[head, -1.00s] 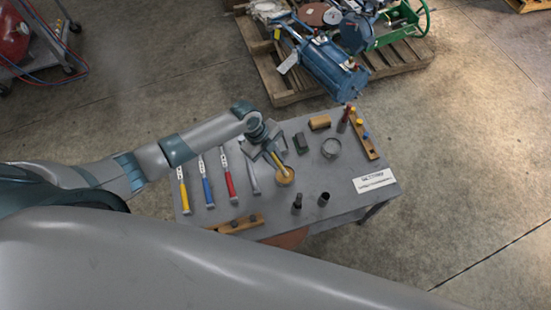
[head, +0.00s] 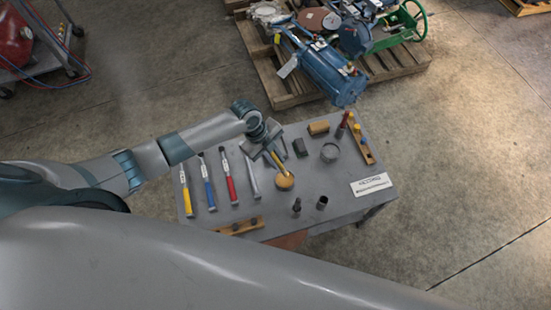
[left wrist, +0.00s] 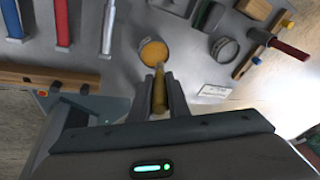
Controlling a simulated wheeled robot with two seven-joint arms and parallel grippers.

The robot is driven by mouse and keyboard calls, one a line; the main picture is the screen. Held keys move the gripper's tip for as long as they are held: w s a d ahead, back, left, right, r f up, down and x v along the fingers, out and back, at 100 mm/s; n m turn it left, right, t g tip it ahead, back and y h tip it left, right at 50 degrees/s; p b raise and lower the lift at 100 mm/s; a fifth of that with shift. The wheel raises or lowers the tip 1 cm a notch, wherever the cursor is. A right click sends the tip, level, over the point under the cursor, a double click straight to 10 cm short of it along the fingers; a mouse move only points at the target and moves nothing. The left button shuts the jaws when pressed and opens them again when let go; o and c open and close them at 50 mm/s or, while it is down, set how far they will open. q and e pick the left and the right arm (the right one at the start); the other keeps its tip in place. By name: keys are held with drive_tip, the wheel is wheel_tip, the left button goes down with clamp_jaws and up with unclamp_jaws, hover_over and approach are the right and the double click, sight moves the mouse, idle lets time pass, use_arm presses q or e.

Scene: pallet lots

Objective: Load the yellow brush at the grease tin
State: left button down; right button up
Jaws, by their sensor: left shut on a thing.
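My left gripper (head: 271,150) is shut on the yellow brush (head: 276,163) above the middle of the table. The brush slants down to the grease tin (head: 284,181), a small round tin filled with orange-yellow grease. In the left wrist view the brush (left wrist: 159,92) sits between the fingers (left wrist: 158,102). Its far end overlaps the near rim of the tin (left wrist: 153,52). I cannot tell whether the tip touches the grease. My right gripper is not in view.
Yellow-, blue- and red-handled tools (head: 208,187) lie left on the grey table. A dark block (head: 300,147), a wooden block (head: 319,128), a metal ring (head: 330,152) and a peg rack (head: 362,146) stand right. A wooden strip (head: 238,226) lies at the near edge.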

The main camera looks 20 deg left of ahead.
use_arm(q)
drive_tip(key=shift+r+p, duration=0.9)
drive_tip(key=shift+r, duration=0.4)
drive_tip(key=shift+w+d+r, duration=0.15)
drive_tip(key=shift+w+r, duration=0.15)
drive_tip(key=shift+r, duration=0.2)
drive_tip(key=w+d+r+n+t+y+b, duration=0.1)
drive_tip(key=w+d+r+n+t, duration=0.3)
drive_tip(key=r, duration=0.6)
drive_tip(key=w+a+r+n+g+y+b, duration=0.1)
drive_tip(key=r+n, duration=0.5)
drive_tip(key=r, duration=0.5)
drive_tip(key=s+a+r+n+y+b, duration=0.1)
drive_tip(key=s+a+r+n+y, duration=0.1)
drive_tip(key=a+r+n, duration=0.3)
drive_tip(key=s+a+r+n+y+b, duration=0.1)
drive_tip(key=s+a+r+n, duration=0.3)
drive_tip(key=r+n, duration=0.5)
drive_tip(key=shift+a+r+y, duration=0.45)
drive_tip(key=shift+r+y, duration=0.1)
drive_tip(key=shift+y, duration=0.05)
